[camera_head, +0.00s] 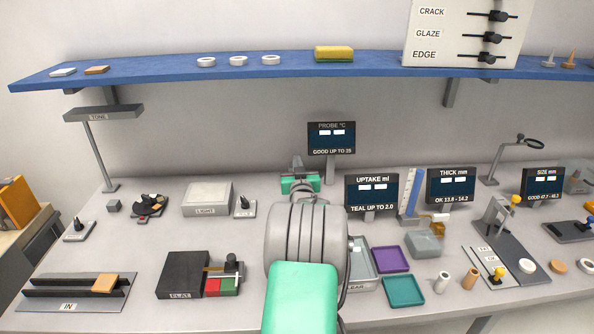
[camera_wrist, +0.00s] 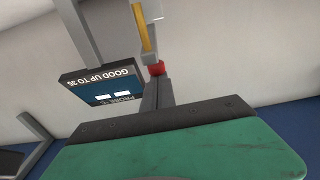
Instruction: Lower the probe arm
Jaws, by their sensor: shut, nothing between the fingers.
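In the wrist view the display (camera_wrist: 105,85) appears upside down at the left. Beside it is a grey upright part with a yellow bar (camera_wrist: 143,30) and a small red piece (camera_wrist: 157,69), apparently part of the probe station. My gripper (camera_wrist: 156,92) is shut and empty, its fingers close to the red piece; contact cannot be told. In the head view my gripper (camera_head: 298,166) is partly hidden by my arm, and I cannot make out the probe arm there.
A blue shelf (camera_head: 180,70) crosses the wall above. The "LIGHT" block (camera_head: 207,198) is left of my arm. The uptake display (camera_head: 371,191), a purple tray (camera_head: 391,259) and a teal tray (camera_head: 403,290) are to the right.

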